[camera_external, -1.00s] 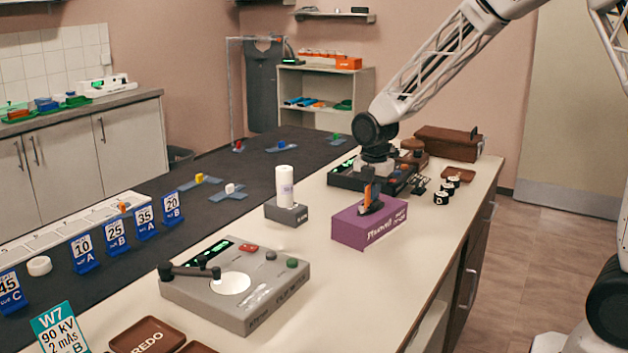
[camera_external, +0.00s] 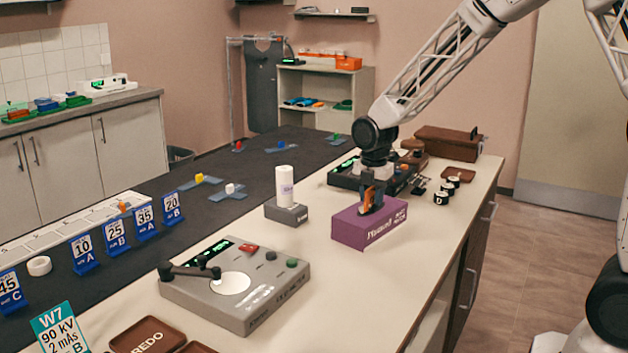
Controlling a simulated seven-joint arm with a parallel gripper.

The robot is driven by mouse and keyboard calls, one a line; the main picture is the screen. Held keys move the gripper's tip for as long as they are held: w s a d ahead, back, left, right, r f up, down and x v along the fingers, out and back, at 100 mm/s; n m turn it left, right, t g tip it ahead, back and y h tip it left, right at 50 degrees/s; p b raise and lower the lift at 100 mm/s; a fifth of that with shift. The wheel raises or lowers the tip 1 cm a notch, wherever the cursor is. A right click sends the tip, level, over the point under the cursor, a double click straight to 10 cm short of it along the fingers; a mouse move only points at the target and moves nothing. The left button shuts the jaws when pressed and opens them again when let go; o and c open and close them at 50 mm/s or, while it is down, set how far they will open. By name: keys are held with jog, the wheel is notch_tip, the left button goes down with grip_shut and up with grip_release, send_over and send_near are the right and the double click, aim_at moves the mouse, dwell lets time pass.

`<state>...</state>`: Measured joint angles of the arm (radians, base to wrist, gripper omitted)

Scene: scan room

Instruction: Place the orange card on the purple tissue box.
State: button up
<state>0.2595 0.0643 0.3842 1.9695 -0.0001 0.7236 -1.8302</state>
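The purple tissue box (camera_external: 352,231) sits on the pale counter, right of the middle in the external view. My gripper (camera_external: 371,203) points down directly over the box, with its dark fingers at the top face. A small upright orange piece, which appears to be the orange card (camera_external: 368,196), shows between or beside the fingers, low over the box. The fingers hide much of it. I cannot tell whether its lower edge touches the box, or whether the fingers grip it.
A grey block with a white cylinder (camera_external: 285,187) stands just left of the box. A grey control panel (camera_external: 245,310) lies nearer the camera. Dark equipment (camera_external: 345,177) is behind my gripper, and small black-and-white pots (camera_external: 441,197) stand to the right. Bare counter lies in front of the box.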

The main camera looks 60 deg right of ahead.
notch_tip(320, 180, up, 12)
jog(key=shift+r, duration=0.15)
dwell(0.7)
dwell(0.5)
jog(key=s+a+r+m+t, duration=0.1)
jog(key=s+a+r+m, duration=0.35)
jog(key=s, duration=0.45)
jog(key=s+a+r+m, duration=0.4)
jog(key=s+a+m, duration=0.15)
jog(key=s, duration=0.25)
jog(key=s+a+m, duration=0.3)
jog(key=s+m, duration=0.1)
jog(key=s, duration=0.4)
jog(key=s+a+m+t, duration=0.1)
jog(key=s+a+m, duration=0.2)
jog(key=s, duration=0.6)
jog(key=shift+s+a+m+t, duration=0.25)
jog(key=shift+a+m+t, duration=0.05)
jog(key=shift+m, duration=0.3)
